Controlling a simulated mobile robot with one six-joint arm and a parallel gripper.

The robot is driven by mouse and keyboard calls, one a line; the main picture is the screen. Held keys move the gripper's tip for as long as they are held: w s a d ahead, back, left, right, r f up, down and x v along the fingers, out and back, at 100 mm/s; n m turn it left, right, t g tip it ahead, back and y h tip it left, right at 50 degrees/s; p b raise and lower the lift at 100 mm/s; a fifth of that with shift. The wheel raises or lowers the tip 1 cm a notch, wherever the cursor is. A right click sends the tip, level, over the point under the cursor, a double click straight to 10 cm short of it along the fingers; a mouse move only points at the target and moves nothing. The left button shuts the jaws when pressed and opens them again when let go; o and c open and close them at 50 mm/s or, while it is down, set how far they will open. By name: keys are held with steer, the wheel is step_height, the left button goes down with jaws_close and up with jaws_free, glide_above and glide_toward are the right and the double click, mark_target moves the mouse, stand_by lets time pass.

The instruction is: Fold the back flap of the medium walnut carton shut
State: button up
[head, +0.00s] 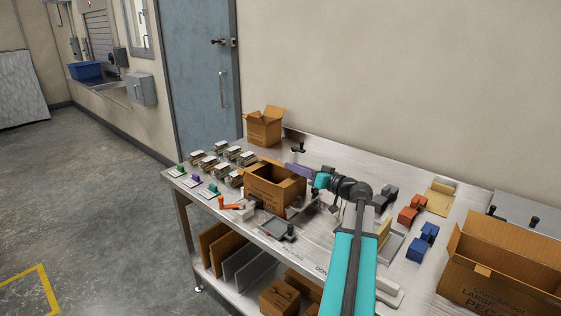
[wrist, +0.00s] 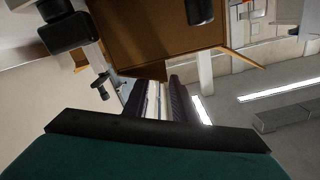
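A brown open-topped carton (head: 270,192) stands on the steel bench, left of my arm. Its printed label is too small to read, so I cannot confirm that it is the medium walnut one. My gripper (head: 298,172), with dark purple fingers, is at the carton's back right top edge. In the wrist view, a brown carton (wrist: 140,35) fills the upper middle, with one flap (wrist: 240,57) sticking out to the right. The gripper's fingers (wrist: 158,102) show below it with a light gap between them. Whether they touch the back flap is hidden.
A smaller open carton (head: 264,131) stands behind at the bench's back left. A large open carton (head: 490,270) stands at the right. Small trays (head: 222,158), an orange-handled clamp (head: 232,205) and coloured blocks (head: 411,212) crowd the bench.

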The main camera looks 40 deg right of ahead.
mark_target(281, 165)
steer(key=w, duration=0.2)
steer(key=w+p, duration=0.1)
steer(key=w, duration=0.4)
steer(key=shift+w+a+r+p, duration=0.1)
steer(key=shift+a+p, duration=0.2)
jaws_close()
